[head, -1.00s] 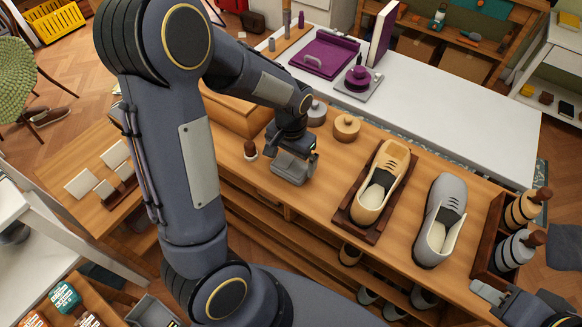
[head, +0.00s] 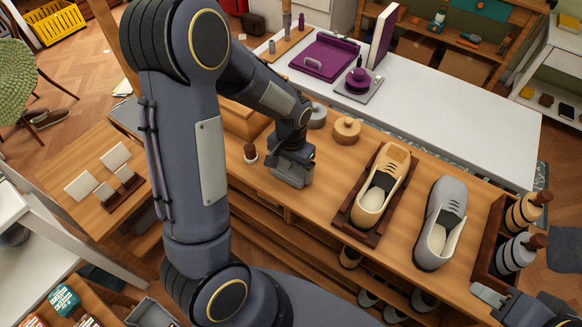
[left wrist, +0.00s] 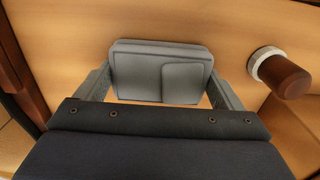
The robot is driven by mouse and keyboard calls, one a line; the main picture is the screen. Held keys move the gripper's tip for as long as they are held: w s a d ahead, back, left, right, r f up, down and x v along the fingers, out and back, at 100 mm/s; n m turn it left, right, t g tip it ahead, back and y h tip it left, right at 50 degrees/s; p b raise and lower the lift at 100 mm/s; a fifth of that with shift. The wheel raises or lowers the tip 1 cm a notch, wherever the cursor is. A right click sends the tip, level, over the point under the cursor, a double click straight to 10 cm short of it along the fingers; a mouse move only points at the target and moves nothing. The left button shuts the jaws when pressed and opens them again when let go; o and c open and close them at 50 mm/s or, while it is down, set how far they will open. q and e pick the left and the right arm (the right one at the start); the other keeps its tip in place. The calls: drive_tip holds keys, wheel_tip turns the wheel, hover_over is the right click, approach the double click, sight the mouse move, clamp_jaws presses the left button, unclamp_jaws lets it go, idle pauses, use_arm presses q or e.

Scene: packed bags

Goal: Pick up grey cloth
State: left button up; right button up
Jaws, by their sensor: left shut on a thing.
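The grey cloth (left wrist: 162,72) is a folded, flat pad with a smaller raised fold on its right side. In the left wrist view it sits between the two fingers of my left gripper (left wrist: 160,88), which is shut on it. In the head view my left gripper (head: 291,178) points down at the wooden bench top, and the cloth is largely hidden there. I cannot tell whether the cloth touches the bench. My right gripper (head: 487,293) is at the bottom right edge of the head view, partly cut off, beside the rack.
A small brown-handled tool (head: 250,153) stands close left of the left gripper. A tan shoe (head: 381,188) on a tray and a grey shoe (head: 441,222) are to the right, then a dark rack (head: 488,245) with rolls.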

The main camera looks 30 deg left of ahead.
sight(289, 168)
use_arm(q)
drive_tip(key=shift+r, duration=0.6)
drive_tip(key=r, duration=0.2)
drive_tip(key=shift+s+a+r, duration=0.15)
drive_tip(key=shift+a+r, duration=0.05)
drive_tip(key=shift+r, duration=0.15)
drive_tip(key=s+a+r, duration=0.8)
drive_tip(key=s+r, duration=0.1)
drive_tip(key=s, duration=0.1)
drive_tip(key=shift+s+a, duration=0.3)
